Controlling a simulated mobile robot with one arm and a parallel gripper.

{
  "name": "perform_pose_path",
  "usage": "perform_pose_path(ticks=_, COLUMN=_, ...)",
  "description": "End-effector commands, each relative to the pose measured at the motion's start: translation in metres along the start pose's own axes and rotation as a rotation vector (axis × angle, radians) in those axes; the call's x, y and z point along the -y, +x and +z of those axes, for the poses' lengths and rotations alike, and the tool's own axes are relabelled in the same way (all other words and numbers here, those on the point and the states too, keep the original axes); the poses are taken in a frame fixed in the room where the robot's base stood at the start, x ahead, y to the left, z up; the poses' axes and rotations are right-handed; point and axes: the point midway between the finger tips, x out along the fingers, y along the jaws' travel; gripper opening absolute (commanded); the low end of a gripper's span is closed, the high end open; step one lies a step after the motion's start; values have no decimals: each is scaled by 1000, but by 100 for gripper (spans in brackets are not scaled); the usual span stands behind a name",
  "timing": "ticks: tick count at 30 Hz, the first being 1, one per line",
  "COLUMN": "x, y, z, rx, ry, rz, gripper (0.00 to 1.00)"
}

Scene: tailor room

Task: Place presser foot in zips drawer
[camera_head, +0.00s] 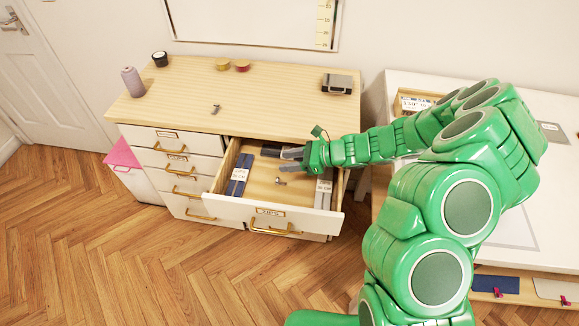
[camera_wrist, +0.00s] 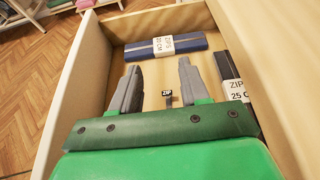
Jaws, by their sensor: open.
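A small metal piece (camera_head: 280,181) lies on the floor of the open zips drawer (camera_head: 229,208). In the wrist view it is a small dark piece (camera_wrist: 168,101) with a "ZIP" tag, and it looks like a presser foot. A similar small metal piece (camera_head: 215,108) lies on the wooden top. My gripper (camera_head: 285,155) is over the back part of the drawer, fingers pointing left. In the wrist view its two grey fingers (camera_wrist: 157,68) are spread, with nothing between the tips. The tagged piece shows beyond the palm, apart from both fingers.
The drawer holds a blue zip pack (camera_head: 238,172) at left, a grey pack (camera_head: 323,190) at right, and a dark pack (camera_wrist: 233,92) marked 25 cm. Thread (camera_head: 132,82), small tins (camera_head: 222,64) and a grey box (camera_head: 337,84) stand on the top. The drawer's middle has free room.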

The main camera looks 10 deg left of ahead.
Motion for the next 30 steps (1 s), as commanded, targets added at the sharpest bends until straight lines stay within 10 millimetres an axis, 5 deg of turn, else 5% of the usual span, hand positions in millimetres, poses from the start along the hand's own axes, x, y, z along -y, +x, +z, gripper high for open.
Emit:
perform_pose_path(ticks=17, x=-2, y=-7, z=21, rx=1, ry=-25, rz=7, gripper=45)
perform_pose_path(ticks=30, x=-58, y=-38, z=117, rx=-18, ry=-416, rz=176, gripper=45)
